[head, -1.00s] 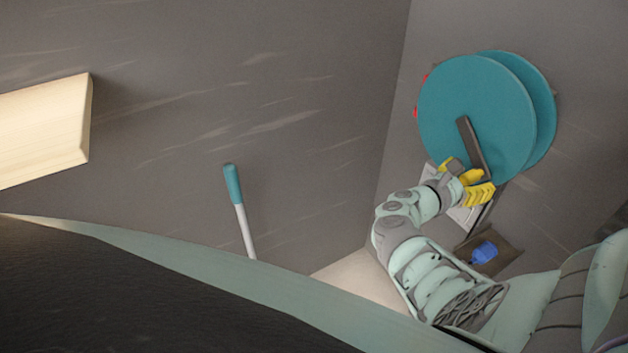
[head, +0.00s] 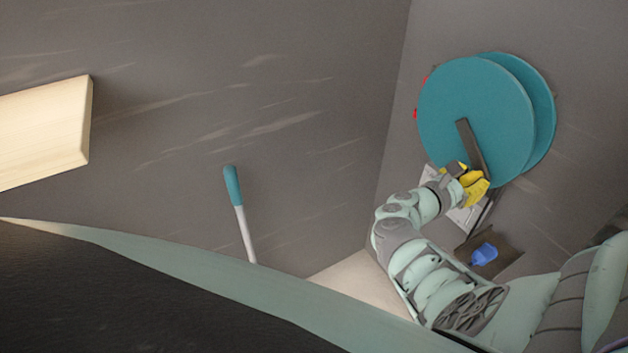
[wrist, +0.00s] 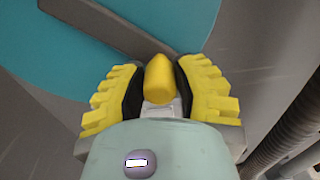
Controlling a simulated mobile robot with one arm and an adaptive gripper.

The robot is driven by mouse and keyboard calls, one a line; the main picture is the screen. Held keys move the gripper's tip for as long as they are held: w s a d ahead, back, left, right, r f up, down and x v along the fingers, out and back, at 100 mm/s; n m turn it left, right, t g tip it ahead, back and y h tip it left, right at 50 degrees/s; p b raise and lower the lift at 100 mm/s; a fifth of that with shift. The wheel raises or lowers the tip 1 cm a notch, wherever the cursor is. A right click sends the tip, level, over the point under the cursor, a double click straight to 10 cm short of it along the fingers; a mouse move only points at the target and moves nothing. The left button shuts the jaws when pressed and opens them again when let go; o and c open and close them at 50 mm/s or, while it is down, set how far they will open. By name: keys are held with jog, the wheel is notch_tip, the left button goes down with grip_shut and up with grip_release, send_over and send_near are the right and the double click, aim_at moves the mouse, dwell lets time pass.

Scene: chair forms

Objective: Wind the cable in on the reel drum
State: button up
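The reel drum, with two teal discs (head: 470,95), is at the upper right of the head view. A dark crank arm (head: 468,140) runs down across its front disc. It also crosses the teal disc in the wrist view (wrist: 110,28). A yellow knob (wrist: 159,76) sits at the crank's lower end. My gripper (head: 468,180) is at this knob, with its yellow fingers on both sides and the black pads against it. In the wrist view, the gripper (wrist: 160,85) is closed around the knob. Small red bits (head: 416,114) show at the drum's left edge; no cable is clearly visible.
A light plate (head: 432,182) is behind my gripper. A blue piece (head: 484,254) sits on a dark bracket (head: 503,247) below the drum. A teal-tipped pale rod (head: 240,215) and a pale wooden block (head: 45,130) are farther left. The wall between is bare.

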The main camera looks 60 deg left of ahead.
aim_at(515, 150)
jog(key=shift+o, duration=0.4)
jog(key=shift+r, duration=0.1)
jog(key=d+r+p, duration=0.1)
jog(key=r+p, duration=0.1)
jog(key=d+r+p, duration=0.1)
jog(key=r+p, duration=0.1)
jog(key=p, duration=0.1)
jog(key=shift+d+r, duration=0.1)
jog(key=shift+d, duration=0.05)
jog(key=shift+f, duration=0.2)
jog(key=shift+r, duration=0.1)
jog(key=r+p, duration=0.1)
jog(key=d+r+p, duration=0.1)
jog(key=r+p, duration=0.2)
jog(key=p, duration=0.1)
jog(key=shift+d+r, duration=0.25)
jog(key=shift+r, duration=0.05)
jog(key=shift+s+f, duration=0.1)
jog(key=shift+f, duration=0.05)
